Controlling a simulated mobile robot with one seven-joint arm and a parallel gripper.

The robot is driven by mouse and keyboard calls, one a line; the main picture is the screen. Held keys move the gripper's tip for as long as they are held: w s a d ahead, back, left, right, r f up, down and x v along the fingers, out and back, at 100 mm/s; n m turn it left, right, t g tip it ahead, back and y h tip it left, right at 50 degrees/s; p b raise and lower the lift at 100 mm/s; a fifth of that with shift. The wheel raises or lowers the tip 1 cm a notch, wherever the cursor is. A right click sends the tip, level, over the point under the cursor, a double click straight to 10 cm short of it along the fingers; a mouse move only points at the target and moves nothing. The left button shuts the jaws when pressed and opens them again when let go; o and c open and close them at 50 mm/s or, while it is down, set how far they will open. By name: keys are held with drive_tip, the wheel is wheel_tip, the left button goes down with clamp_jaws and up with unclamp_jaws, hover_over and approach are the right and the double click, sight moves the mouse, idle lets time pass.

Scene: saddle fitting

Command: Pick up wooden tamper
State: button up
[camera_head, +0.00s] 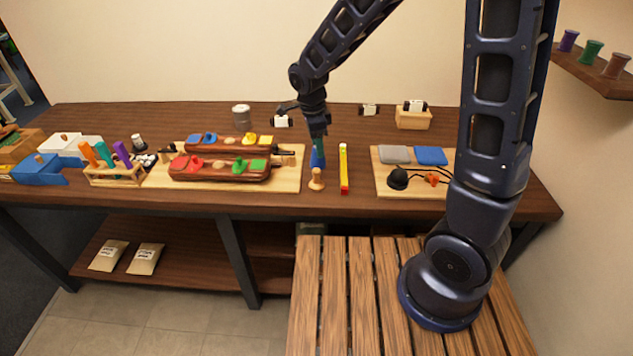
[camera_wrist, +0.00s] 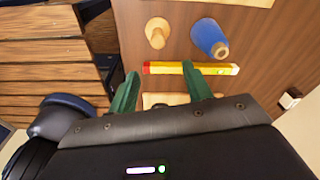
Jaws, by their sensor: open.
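The wooden tamper (camera_head: 317,181) stands on the workbench near its front edge, a pale turned piece with a round knob. In the wrist view the tamper (camera_wrist: 157,32) is at the top, beyond my fingertips and apart from them. My gripper (camera_head: 318,140) is above the bench, higher and farther back than the tamper. In the wrist view my gripper (camera_wrist: 160,70) shows two green fingers spread apart with nothing held between them.
A blue cone (camera_wrist: 207,36) stands close to the tamper. A yellow and red level (camera_head: 344,168) lies to their right. A pale board (camera_head: 290,182) with saddle-like pieces is left; another board (camera_head: 390,187) with pads is right. Bare bench lies around the tamper's front.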

sight(316, 170)
drive_tip(key=shift+m, duration=0.4)
drive_tip(key=shift+a+f, duration=0.1)
drive_tip(key=shift+f, duration=5.95)
drive_tip(key=shift+c, duration=0.4)
clamp_jaws()
